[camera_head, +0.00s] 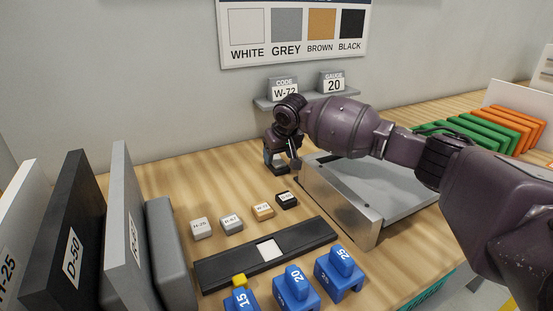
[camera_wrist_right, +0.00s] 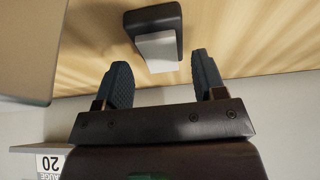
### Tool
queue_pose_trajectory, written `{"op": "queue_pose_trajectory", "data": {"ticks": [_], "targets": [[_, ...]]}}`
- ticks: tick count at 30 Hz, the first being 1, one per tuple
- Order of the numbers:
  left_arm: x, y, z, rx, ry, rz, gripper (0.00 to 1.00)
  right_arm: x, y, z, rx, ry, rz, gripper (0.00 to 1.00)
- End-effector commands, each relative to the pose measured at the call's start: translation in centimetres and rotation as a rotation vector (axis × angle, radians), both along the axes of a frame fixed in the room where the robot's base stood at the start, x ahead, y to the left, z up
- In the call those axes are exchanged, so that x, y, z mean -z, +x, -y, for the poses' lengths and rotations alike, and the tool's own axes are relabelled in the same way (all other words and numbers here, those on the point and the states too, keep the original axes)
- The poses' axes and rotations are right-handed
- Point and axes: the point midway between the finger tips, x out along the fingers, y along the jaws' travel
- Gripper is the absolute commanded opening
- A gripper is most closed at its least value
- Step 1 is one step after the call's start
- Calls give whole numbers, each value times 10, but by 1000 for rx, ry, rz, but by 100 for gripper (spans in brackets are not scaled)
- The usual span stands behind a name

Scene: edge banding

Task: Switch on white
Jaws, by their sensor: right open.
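My right gripper (camera_head: 281,152) is at the far side of the bench, left of the grey machine with the metal front. Its two dark fingers show open in the right wrist view (camera_wrist_right: 160,75), with nothing between their pads. A dark rounded block (camera_wrist_right: 154,22) with a light grey-white sloping piece (camera_wrist_right: 158,50) stands on the wood just beyond the fingertips; this may be the switch. In the head view the block (camera_head: 275,168) is partly hidden by the gripper. A white sample square (camera_head: 247,26) labelled WHITE is on the wall board. My left gripper is out of view.
The metal-fronted machine (camera_head: 345,207) stands close to the right gripper. Small labelled blocks (camera_head: 231,223), a dark strip holder (camera_head: 222,270) and blue numbered blocks (camera_head: 296,287) are nearer. Upright panels (camera_head: 73,235) stand left. A shelf bears cards W-72 (camera_head: 284,92) and 20 (camera_head: 333,86).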

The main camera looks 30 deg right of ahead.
Motion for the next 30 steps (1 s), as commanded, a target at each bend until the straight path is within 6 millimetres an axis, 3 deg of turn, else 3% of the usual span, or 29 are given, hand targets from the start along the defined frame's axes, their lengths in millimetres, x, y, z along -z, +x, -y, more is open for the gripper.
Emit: {"op": "queue_pose_trajectory", "data": {"ticks": [3, 14, 24, 30], "targets": [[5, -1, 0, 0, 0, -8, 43, 9, 3, 0, 0, 0, -1, 64], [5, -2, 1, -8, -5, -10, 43, 10, 5, 0, -1, 0, 1, 64], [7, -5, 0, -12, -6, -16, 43, 10, 4, 0, -1, 1, 0, 15], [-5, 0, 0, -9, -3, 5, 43, 3, 6, 0, 1, 2, -4, 15]]}}
